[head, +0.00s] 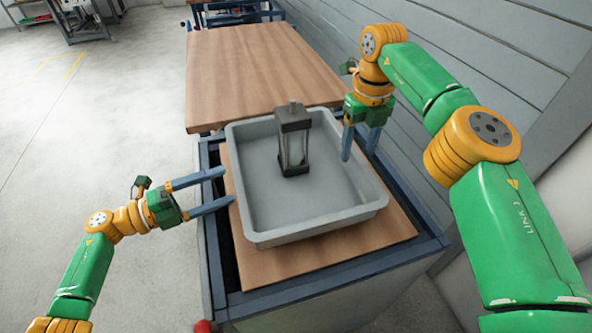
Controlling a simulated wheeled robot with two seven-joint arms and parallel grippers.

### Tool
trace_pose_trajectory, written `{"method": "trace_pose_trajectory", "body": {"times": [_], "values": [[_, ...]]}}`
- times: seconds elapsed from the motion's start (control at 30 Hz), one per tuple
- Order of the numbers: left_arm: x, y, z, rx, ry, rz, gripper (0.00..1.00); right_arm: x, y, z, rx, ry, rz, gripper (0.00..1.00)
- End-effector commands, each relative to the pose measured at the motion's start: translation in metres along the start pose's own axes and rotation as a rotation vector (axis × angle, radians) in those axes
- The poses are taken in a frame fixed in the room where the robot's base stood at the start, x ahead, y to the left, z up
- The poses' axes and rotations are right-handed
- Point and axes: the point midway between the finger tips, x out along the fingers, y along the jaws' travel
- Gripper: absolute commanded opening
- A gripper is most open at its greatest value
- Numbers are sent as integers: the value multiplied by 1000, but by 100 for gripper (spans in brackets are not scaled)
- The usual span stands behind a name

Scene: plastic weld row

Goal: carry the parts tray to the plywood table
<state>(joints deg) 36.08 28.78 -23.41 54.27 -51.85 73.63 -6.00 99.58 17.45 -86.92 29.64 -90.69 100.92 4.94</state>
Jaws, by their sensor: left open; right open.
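The grey parts tray (270,212) rests on a wooden-topped stand in front of me. A dark lantern-like object (293,140) stands upright in the tray toward its far side. My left gripper (230,188) is open at the tray's left side, its two fingers pointing at the left wall; I cannot tell whether they touch it. My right gripper (359,146) is open and points down at the tray's far right wall, with fingers close to the rim. A wooden-topped table (255,70), which looks like the plywood table, stands just beyond the tray.
The stand has a raised dark blue frame (335,278) around its wooden top. A grey panelled wall (480,50) runs close along the right. Open concrete floor (90,130) lies to the left. The far table's top is bare.

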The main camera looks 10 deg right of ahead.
Motion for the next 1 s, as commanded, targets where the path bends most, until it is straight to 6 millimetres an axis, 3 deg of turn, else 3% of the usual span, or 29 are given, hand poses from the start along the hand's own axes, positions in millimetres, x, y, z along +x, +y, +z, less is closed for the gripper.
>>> {"method": "trace_pose_trajectory", "body": {"times": [0.2,0.33,0.5,0.77,1.0], "values": [[42,-1,-1,0,2,-3,100,25,0,-1,0,2,1,57],[59,0,0,-1,1,-2,100,35,0,-1,0,1,1,57],[70,0,0,0,0,0,100,41,0,0,2,-1,1,57],[70,0,0,0,0,0,100,42,0,0,1,-1,1,57],[70,0,0,0,0,-1,38,42,0,0,1,-1,1,0]]}}
